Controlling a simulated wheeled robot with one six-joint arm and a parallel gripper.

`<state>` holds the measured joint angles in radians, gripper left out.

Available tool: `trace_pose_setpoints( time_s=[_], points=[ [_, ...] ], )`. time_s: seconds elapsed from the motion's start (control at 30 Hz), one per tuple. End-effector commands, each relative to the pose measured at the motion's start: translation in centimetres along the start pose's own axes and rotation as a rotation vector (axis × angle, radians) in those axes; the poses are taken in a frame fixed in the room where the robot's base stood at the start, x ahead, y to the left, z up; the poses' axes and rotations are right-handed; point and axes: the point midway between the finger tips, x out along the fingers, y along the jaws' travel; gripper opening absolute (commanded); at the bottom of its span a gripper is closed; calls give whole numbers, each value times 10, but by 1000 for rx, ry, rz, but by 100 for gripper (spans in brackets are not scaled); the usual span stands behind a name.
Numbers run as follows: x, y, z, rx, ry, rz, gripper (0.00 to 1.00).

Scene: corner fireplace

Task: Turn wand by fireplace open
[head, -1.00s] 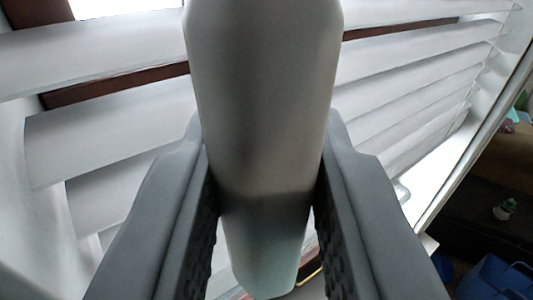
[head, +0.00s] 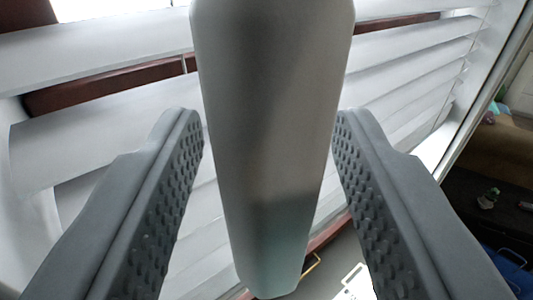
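The wand (head: 270,140) is a thick pale grey rod that hangs down through the middle of the view, very close to the camera. My gripper (head: 270,125) is open, with one textured finger on each side of the wand. A gap shows between each finger and the wand, so neither seems to touch it. Behind the wand are the white blind slats (head: 110,130), tilted, with light and a dark red-brown frame showing between them.
A white window frame edge (head: 470,120) runs down the right side of the blinds. Beyond it at the right is a dark surface (head: 470,200) with small items, and a blue object (head: 505,265) below. Yellow and white handle-like shapes (head: 352,278) show at the bottom.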

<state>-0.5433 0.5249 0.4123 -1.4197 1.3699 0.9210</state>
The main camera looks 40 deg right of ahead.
Motion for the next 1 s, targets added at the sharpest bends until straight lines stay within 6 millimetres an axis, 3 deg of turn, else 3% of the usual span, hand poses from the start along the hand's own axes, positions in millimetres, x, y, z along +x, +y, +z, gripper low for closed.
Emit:
trace_pose_setpoints(
  time_s=[0.37, 1.0],
  points=[
    [-10, 0, -1, 0, 0, -2, 43],
    [-131, -1, 0, 0, 0, -4, 43]
  ],
)
